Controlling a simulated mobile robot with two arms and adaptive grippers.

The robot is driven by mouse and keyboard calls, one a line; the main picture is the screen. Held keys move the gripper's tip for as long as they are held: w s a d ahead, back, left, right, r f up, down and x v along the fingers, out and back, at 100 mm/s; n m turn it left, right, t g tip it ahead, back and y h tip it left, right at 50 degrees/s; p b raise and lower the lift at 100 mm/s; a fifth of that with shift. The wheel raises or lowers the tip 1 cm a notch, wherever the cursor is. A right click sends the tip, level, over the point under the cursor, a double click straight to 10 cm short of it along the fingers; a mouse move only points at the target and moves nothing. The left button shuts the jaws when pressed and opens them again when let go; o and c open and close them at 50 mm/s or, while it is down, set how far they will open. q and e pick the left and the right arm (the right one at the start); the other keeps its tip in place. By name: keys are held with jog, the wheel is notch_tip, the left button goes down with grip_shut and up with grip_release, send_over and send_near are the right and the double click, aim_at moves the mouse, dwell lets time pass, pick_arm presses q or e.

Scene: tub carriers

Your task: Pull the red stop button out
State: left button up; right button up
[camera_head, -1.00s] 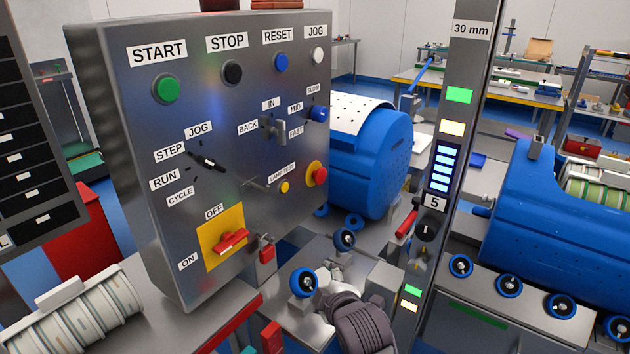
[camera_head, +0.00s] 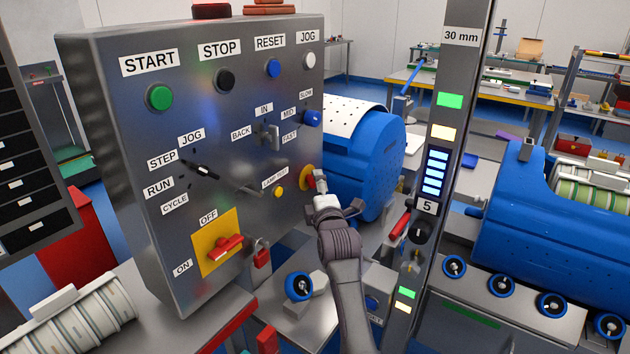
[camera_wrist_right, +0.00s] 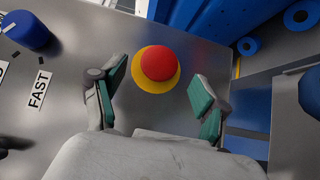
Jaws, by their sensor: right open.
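The red stop button (camera_wrist_right: 159,63) is a round red cap on a yellow base (camera_wrist_right: 140,83), on the grey control panel (camera_wrist_right: 68,70). In the right wrist view it lies just beyond and between the green-padded fingers. My right gripper (camera_wrist_right: 157,95) is open, with a finger on each side and nothing between the pads. My left gripper is not in view.
A blue knob (camera_head: 312,118) sits above the button, and a small yellow lamp-test button (camera_head: 279,192) sits to its left. A blue perforated drum (camera_head: 365,165) stands behind the panel's right edge. A grey post with lights (camera_head: 445,130) stands to the right of my arm.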

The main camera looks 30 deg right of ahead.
aim_at(310, 179)
jog(key=x, duration=0.3)
jog(key=shift+w+d, duration=0.1)
jog(key=shift+w, duration=0.2)
